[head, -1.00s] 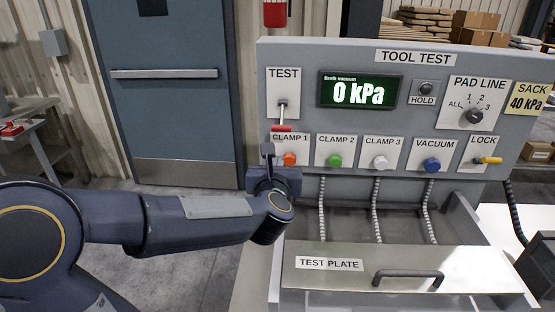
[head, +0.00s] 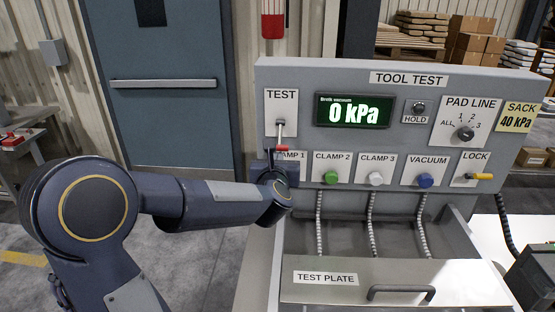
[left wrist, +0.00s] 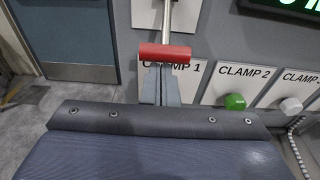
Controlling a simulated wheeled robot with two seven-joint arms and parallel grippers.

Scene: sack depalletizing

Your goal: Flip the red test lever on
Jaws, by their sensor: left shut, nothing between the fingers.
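The red test lever (head: 281,148) hangs down from the white TEST plate at the left of the grey panel. Its metal shaft ends in a red crossbar grip, which also shows in the left wrist view (left wrist: 165,53). My left gripper (head: 273,157) is shut and empty just below the red grip. In the left wrist view its two closed fingers (left wrist: 160,78) point up at the underside of the grip. They look very close to it; I cannot tell whether they touch. The gripper covers the clamp 1 button in the head view. My right gripper is not in view.
A yellow lock lever (head: 483,176) is at the far right. The display (head: 354,111) reads 0 kPa. A test plate with a handle (head: 401,292) lies below.

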